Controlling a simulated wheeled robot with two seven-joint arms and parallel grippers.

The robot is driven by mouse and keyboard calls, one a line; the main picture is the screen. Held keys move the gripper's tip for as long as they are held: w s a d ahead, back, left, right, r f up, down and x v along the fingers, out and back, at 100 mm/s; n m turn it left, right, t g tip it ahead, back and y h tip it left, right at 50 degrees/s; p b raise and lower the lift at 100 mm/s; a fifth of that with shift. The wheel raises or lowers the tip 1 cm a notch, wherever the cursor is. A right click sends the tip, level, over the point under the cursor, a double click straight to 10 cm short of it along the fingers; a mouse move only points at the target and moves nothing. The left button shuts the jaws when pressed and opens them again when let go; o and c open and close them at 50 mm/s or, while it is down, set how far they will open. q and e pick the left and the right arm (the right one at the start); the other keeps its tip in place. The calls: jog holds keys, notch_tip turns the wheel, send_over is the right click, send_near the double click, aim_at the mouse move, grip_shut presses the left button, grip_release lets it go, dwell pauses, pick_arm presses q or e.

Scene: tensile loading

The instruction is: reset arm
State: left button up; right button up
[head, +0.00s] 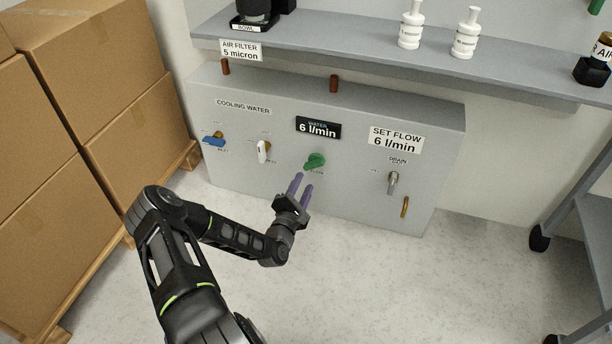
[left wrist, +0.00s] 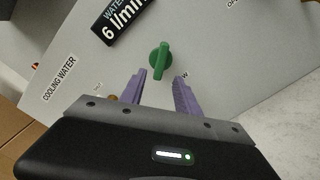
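My left gripper (head: 301,189) reaches in from the left in the head view, with its purple fingers apart and nothing between them. It is just below and in front of the green flow knob (head: 315,161) on the grey cooling water panel (head: 240,173). In the left wrist view the open fingers (left wrist: 159,87) point at the green knob (left wrist: 160,61), which stands beyond their tips with a gap. My right gripper is in neither view.
The panel also bears a blue-handled valve (head: 214,140), a white-handled valve (head: 262,151) and a drain valve (head: 393,183). A shelf (head: 350,50) runs above it. Cardboard boxes (head: 60,150) stand at left, a wheeled cart (head: 590,220) at right. Floor in front is clear.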

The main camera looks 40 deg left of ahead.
pick_arm(q)
jog(key=shift+d, duration=0.15)
dwell(0.4)
